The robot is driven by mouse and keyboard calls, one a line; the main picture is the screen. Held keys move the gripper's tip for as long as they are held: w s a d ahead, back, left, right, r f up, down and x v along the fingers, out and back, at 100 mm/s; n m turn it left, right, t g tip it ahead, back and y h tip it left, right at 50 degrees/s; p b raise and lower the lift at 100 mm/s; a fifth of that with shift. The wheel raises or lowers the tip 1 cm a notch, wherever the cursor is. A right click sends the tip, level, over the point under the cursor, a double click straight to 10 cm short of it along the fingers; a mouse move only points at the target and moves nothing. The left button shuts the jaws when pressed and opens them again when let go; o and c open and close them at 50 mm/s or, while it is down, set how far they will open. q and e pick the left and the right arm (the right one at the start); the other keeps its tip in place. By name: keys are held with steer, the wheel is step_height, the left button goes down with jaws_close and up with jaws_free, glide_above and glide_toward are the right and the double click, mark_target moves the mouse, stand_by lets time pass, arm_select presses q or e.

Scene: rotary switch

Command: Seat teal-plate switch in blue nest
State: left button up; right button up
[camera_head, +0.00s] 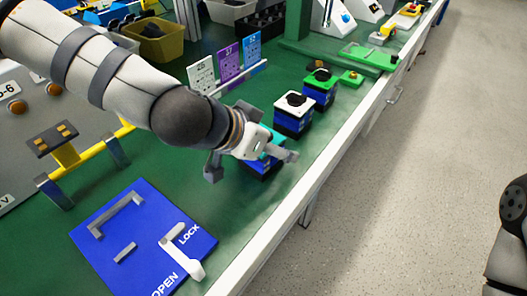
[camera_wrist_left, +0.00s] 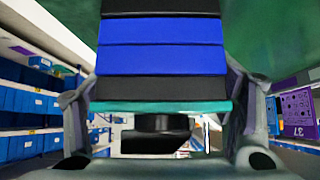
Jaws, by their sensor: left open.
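The teal-plate switch (camera_head: 264,169) stands on the green bench, a blue and black block with a teal top plate, partly hidden by my left gripper. My left gripper (camera_head: 252,164) is open, with one finger on either side of the switch. In the left wrist view the switch's teal plate (camera_wrist_left: 160,106), black knob (camera_wrist_left: 158,128) and blue band (camera_wrist_left: 160,45) lie between the two spread fingers (camera_wrist_left: 160,100). I cannot tell whether the fingers touch it. The blue nest (camera_head: 207,239) lies flat at the lower left, with grey corner rails and a white lever near its OPEN and LOCK markings.
A white-topped switch (camera_head: 294,111) and a green-topped switch (camera_head: 320,88) stand in a row behind. Printed cards (camera_head: 228,62) stand upright beyond. The bench's white front edge (camera_head: 310,184) runs close by.

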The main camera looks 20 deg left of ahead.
arm_select(q)
steer(key=shift+w+r, duration=0.1)
steer(key=c, duration=1.4)
